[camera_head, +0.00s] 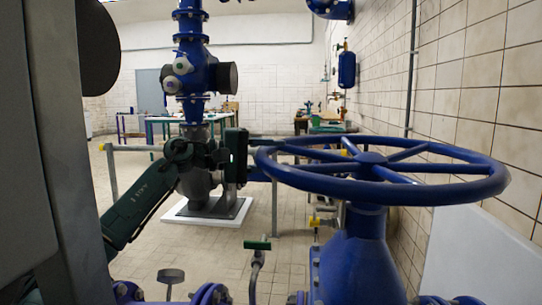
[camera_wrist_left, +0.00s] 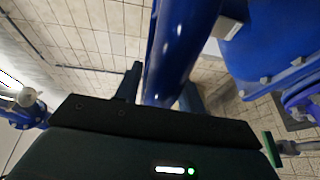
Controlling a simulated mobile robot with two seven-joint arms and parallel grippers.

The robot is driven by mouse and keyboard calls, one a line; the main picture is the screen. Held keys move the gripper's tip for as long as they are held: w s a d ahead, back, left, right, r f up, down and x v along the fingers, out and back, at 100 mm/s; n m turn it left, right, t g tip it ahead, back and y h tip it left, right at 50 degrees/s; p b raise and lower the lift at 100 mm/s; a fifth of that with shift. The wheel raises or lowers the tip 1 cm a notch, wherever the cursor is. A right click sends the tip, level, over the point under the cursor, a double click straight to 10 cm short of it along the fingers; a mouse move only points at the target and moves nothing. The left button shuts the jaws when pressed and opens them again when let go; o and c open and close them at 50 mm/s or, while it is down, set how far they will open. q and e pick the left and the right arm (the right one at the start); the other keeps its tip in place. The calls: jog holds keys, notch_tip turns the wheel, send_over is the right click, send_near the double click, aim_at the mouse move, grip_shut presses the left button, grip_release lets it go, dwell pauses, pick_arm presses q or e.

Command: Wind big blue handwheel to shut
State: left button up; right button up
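The big blue handwheel (camera_head: 490,185) lies nearly level on top of a blue valve body (camera_head: 352,265) at the right of the head view. My left gripper (camera_head: 264,156) is at the wheel's left rim. In the left wrist view, the blue rim (camera_wrist_left: 176,50) passes between the two dark fingers (camera_wrist_left: 160,88), with a narrow gap beside the left one. The fingers look open around the rim; contact is partly hidden. My right gripper is not in view.
A tiled wall (camera_head: 480,75) runs close along the right. A small green-handled valve (camera_head: 257,243) stands below the wheel. A blue pipe column (camera_head: 194,75) on a grey base stands behind my left arm. Tables stand farther back.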

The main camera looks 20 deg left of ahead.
pick_arm(q)
jog(key=shift+o, duration=0.9)
jog(key=shift+s+a, duration=0.15)
jog(key=shift+a, duration=0.1)
jog(key=v, duration=1.2)
jog(key=shift+s+a, duration=0.2)
jog(key=shift+a, duration=0.05)
jog(key=shift+r, duration=0.1)
jog(key=shift+c, duration=0.3)
